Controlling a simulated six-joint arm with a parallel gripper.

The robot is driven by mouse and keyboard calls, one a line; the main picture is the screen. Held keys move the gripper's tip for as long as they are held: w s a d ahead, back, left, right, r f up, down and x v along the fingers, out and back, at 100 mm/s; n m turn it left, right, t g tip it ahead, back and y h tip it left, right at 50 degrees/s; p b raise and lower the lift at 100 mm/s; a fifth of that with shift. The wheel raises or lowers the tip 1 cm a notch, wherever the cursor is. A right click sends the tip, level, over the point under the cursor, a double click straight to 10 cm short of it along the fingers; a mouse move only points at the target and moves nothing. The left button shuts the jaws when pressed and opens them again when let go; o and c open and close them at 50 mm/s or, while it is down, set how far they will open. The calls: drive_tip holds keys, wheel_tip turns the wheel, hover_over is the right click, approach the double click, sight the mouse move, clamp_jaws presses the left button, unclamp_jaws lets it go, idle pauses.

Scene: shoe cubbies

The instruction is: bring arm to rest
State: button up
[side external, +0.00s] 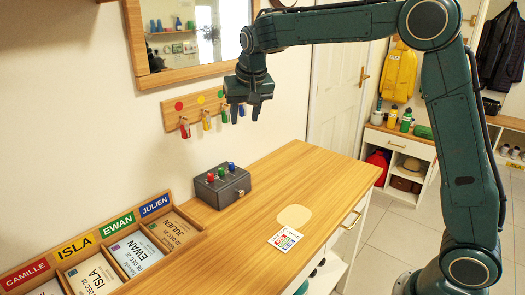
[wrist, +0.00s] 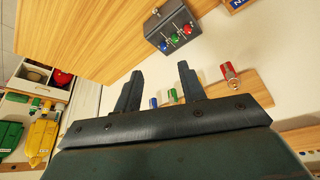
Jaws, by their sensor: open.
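My gripper (side external: 254,108) hangs in the air in front of the wall, beside the right part of the wooden hook board (side external: 171,116). In the wrist view its two dark fingers (wrist: 158,92) stand apart, with nothing between them but the background. My dark green arm reaches in from the right, above the wooden counter (side external: 324,177). Nothing is held.
A dark box (side external: 221,184) with red, green and blue knobs stands on the counter. A name tray (side external: 190,214) with cards lies at front left. A printed card (side external: 285,239) lies at the counter's front. Coloured key tags hang on the board. A mirror (side external: 190,73) is above.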

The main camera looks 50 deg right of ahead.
drive_tip(key=s+r+n, duration=0.2)
drive_tip(key=s+r, duration=0.2)
drive_tip(key=s, duration=0.7)
drive_tip(key=s+a+f+n+y, duration=0.1)
drive_tip(key=s+f+n, duration=0.1)
drive_tip(key=s, duration=1)
drive_tip(key=s+a+f+n+t+y, duration=0.1)
drive_tip(key=s+f, duration=0.3)
drive_tip(key=s, duration=0.8)
drive_tip(key=shift+a+n+t, duration=0.3)
drive_tip(key=shift+a+n, duration=0.1)
drive_tip(key=shift+w, duration=0.15)
